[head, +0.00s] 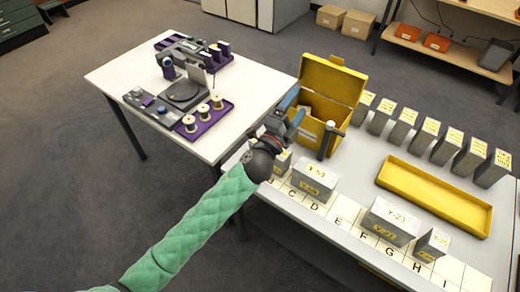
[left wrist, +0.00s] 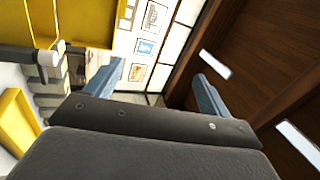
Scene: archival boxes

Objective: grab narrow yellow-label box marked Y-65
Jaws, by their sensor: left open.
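My left gripper (head: 293,110) is raised beside the open yellow chest, its fingers apart. In the left wrist view its fingers (left wrist: 160,88) are spread with nothing between them. Grey boxes with yellow labels stand on the lettered strip: one seems to read Y-59 (head: 315,178), a wide one Y-21 (head: 390,221), and a narrow one seems to read Y-25 (head: 432,245). Another box (head: 282,163) is partly hidden behind my wrist, its label unreadable. Several narrow grey boxes (head: 427,136) line the back; their marks are too small to read. I cannot make out Y-65. My right gripper is not in view.
The open yellow chest (head: 333,88) and a grey upright post (head: 327,141) are close to my gripper. An empty yellow tray (head: 434,196) lies on the right table. A white table (head: 125,75) at left holds equipment and a purple spool tray (head: 205,118).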

